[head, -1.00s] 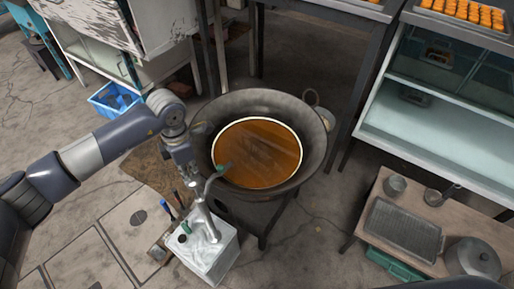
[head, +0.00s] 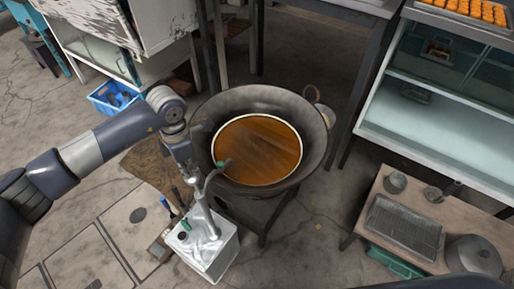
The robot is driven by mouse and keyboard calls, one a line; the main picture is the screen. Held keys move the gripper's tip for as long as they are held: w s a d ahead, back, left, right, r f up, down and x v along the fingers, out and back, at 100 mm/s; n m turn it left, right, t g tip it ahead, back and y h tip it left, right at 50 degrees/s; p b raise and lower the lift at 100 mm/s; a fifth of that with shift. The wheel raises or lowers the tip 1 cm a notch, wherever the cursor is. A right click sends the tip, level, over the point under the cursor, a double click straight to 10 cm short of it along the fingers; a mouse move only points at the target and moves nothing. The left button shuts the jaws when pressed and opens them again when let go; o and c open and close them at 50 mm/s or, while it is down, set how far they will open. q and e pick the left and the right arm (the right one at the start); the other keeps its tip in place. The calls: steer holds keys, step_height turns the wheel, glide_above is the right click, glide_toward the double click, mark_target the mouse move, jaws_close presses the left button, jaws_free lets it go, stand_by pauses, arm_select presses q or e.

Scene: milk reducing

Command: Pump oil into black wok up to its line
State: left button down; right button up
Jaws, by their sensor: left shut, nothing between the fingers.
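The black wok (head: 313,160) stands on a dark stand in the middle of the head view. Brown-orange oil (head: 262,148) fills its lower part, and its surface meets a pale line (head: 299,135) all round. A silvery oil container (head: 212,256) stands in front of the wok, with a grey pump (head: 209,218) rising from it. The pump's bent spout ends in a green tip (head: 223,164) over the wok's near left side. My left gripper (head: 190,182) is shut with nothing in it, at the pump's upper end. Whether it touches the pump is unclear. My right gripper is out of view.
A low table (head: 352,222) at right holds a rack (head: 404,228) and a lidded pot (head: 474,256). A glass-sided cabinet (head: 430,150) stands behind it. A blue crate (head: 113,99) sits on the floor at back left. Bare floor lies between container and table.

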mark_target(192, 175)
arm_select(q)
steer(key=shift+f+b, duration=3.25)
steer(key=shift+f, duration=0.75)
steer(key=shift+r+p, duration=1.2)
steer(key=shift+r, duration=0.7)
steer(key=shift+r+p, duration=1.5)
steer(key=shift+r, duration=1.25)
steer(key=shift+f, duration=0.15)
steer(key=shift+s+f+b, duration=0.1)
steer(key=shift+f+b, duration=3.9)
steer(key=shift+f, duration=0.55)
steer(key=shift+r+p, duration=1)
steer(key=shift+r, duration=0.65)
steer(key=shift+r+p, duration=1.65)
steer(key=shift+r, duration=1.4)
